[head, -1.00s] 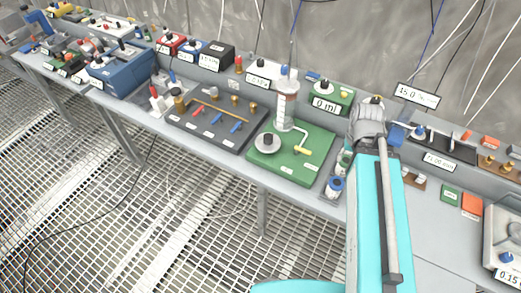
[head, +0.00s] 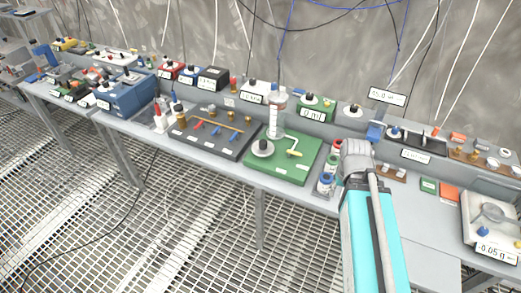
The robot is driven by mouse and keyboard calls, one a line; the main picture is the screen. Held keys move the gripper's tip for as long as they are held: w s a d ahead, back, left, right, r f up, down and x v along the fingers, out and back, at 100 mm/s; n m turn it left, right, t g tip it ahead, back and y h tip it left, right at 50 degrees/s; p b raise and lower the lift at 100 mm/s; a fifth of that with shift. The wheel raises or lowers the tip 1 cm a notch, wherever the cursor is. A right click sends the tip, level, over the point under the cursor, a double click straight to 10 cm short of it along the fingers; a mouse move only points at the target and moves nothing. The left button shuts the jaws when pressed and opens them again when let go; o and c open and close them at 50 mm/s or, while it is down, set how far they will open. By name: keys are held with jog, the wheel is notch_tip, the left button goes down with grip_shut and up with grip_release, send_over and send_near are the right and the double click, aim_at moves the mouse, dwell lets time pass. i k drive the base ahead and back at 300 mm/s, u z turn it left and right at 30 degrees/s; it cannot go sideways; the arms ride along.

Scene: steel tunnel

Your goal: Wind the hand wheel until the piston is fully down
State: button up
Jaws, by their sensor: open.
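The hand wheel (head: 263,148) is a pale round disc with a dark knob, lying on a green base board (head: 305,167) near the front edge of the bench. The clear upright cylinder (head: 273,127) stands behind it on the same board, with a reddish-brown band near its top. The piston's exact height inside is too small to tell. A bent pale pipe with a yellow lever (head: 294,153) is to the cylinder's right. My gripper does not show; only my teal arm and grey wrist are seen, right of the board and apart from the wheel.
A green meter box (head: 317,105) stands behind the board. A dark valve panel (head: 218,141) adjoins it on the left. Blue- and red-topped jars (head: 326,182) stand close to its right, beside my arm. A scale (head: 492,222) is far right. Open grated floor lies in front.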

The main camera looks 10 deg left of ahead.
aim_at(263, 148)
jog(key=u, duration=0.7)
jog(key=i, duration=1)
jog(key=z, duration=0.05)
